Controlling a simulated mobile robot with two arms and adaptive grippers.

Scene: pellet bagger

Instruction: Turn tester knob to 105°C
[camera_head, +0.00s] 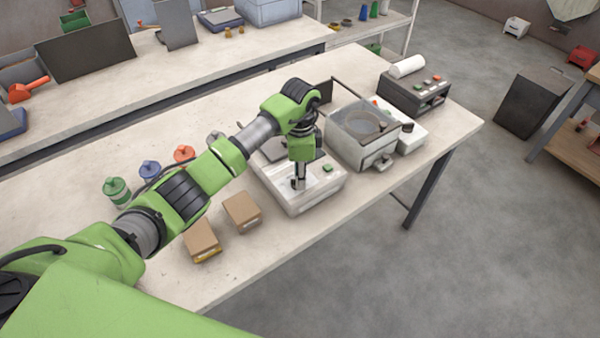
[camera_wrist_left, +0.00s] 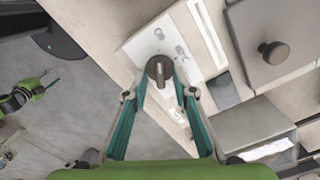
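The tester (camera_head: 318,196) is a white box near the table's front edge, with a small green patch on top. Its dark round knob (camera_wrist_left: 160,70) has a pointer line and shows in the left wrist view on the white panel; in the head view my gripper hides it. My left gripper (camera_head: 299,182) points down over the tester. In the left wrist view its teal fingers (camera_wrist_left: 163,92) stand apart, one on each side of the knob; I cannot tell whether they touch it. A small green arm end, apparently my right gripper (camera_wrist_left: 44,82), shows far left there. The temperature marks are too small to read.
A grey open-topped metal unit (camera_head: 352,140) and a dark control box (camera_head: 415,93) stand right of the tester. Two brown blocks (camera_head: 242,212) lie to its left. Lidded jars (camera_head: 117,190) stand behind my left arm. The table's front edge is close.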

